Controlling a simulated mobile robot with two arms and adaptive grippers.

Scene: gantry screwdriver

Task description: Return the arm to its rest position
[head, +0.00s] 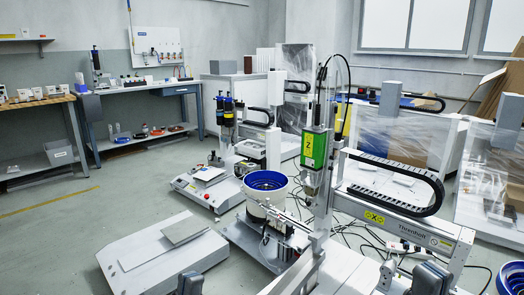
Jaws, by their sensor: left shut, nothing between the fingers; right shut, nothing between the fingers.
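My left gripper (190,283) shows as a small dark shape at the bottom edge, in front of a low white platform. It is shut and empty. My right gripper (429,278) shows at the bottom right, in front of the gantry base. It is shut and empty too. Most of both arms is out of view. The gantry screwdriver (314,148), with a green front, hangs on a tall metal column right of centre. Neither gripper appears to hold it.
A blue-rimmed bowl feeder (266,181) stands left of the gantry. The low white platform (150,262) carries a grey plate (185,231). A gantry rail with a black cable chain (405,180) extends right. Cables lie on the floor. Open floor (70,220) is at left, before the benches.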

